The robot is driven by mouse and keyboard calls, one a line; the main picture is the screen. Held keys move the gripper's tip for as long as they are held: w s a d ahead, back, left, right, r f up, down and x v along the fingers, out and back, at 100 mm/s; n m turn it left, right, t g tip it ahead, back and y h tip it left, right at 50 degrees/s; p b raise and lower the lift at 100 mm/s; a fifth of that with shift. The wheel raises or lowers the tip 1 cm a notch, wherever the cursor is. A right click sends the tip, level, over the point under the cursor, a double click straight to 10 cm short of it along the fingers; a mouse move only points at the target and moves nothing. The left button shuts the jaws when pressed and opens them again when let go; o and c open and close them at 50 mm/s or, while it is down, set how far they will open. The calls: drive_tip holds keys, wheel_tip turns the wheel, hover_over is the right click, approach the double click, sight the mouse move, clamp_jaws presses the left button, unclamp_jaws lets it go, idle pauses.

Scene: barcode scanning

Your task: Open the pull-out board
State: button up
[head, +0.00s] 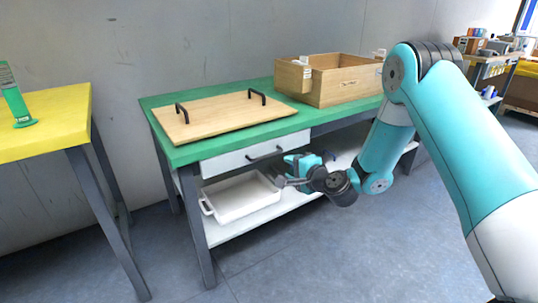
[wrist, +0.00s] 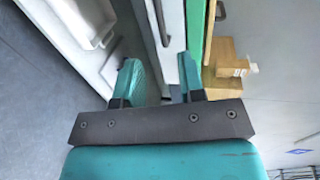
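The pull-out board has a white front (head: 225,163) set under the green tabletop at the left of the workbench, and it looks shut. Its dark bar handle (head: 265,153) is on the front; the handle also shows in the wrist view (wrist: 160,22), ahead of the gap between my fingers. My gripper (head: 281,181) is in front of the bench, a little below and right of the handle in the head view. In the wrist view my two teal fingers (wrist: 161,70) are apart with nothing held between them. The handle appears apart from the fingertips.
A wooden board (head: 220,117) with two black handles lies on the green tabletop (head: 160,103). A wooden box (head: 345,86) stands farther right. A white tray (head: 240,200) sits on the lower shelf. A yellow table (head: 55,115) stands left, with clear floor between.

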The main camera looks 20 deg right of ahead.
sight(269, 155)
drive_tip(key=x, duration=1.2)
drive_tip(key=shift+w+a+b, duration=0.1)
drive_tip(key=shift+w+b, duration=0.2)
clamp_jaws()
